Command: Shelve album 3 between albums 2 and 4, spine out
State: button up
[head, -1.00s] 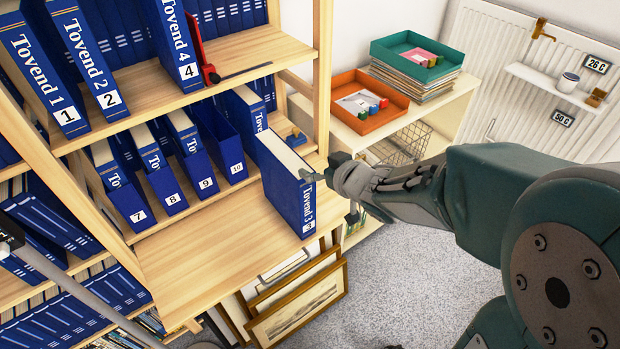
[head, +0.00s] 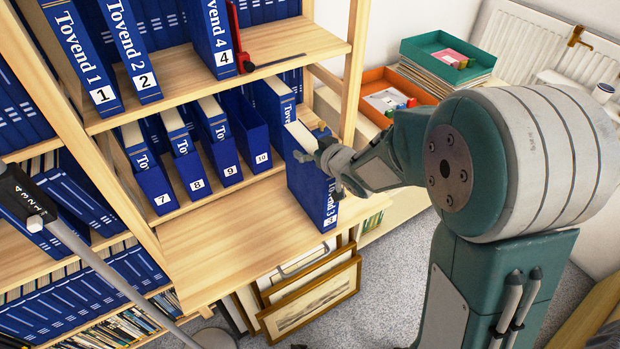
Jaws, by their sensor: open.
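Album 3 (head: 308,190), a blue volume marked "Tovend 3", stands upright at the right front of the pull-out wooden board, its spine facing me. My gripper (head: 328,163) is open at the album's upper right edge; the fingers partly overlap it, and I cannot tell whether they touch. On the upper shelf, album 2 (head: 128,50) stands beside album 1 (head: 82,55) at the left. Album 4 (head: 213,40) stands to the right, with a gap between it and album 2. Blue spines further back show in that gap.
A red bookend (head: 238,40) stands against album 4. Slipcases 7 to 10 (head: 197,160) stand on the shelf below. Framed prints (head: 310,300) lean under the board. An orange tray (head: 385,90) and a green tray (head: 455,55) stand at right. The board's left part is clear.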

jog(key=shift+a, duration=0.2)
jog(key=shift+d+f, duration=0.1)
jog(key=shift+d, duration=0.2)
jog(key=shift+c, duration=1.3)
jog(key=shift+d, duration=0.4)
jog(key=c, duration=1)
jog(key=shift+a, duration=0.3)
jog(key=shift+c, duration=0.2)
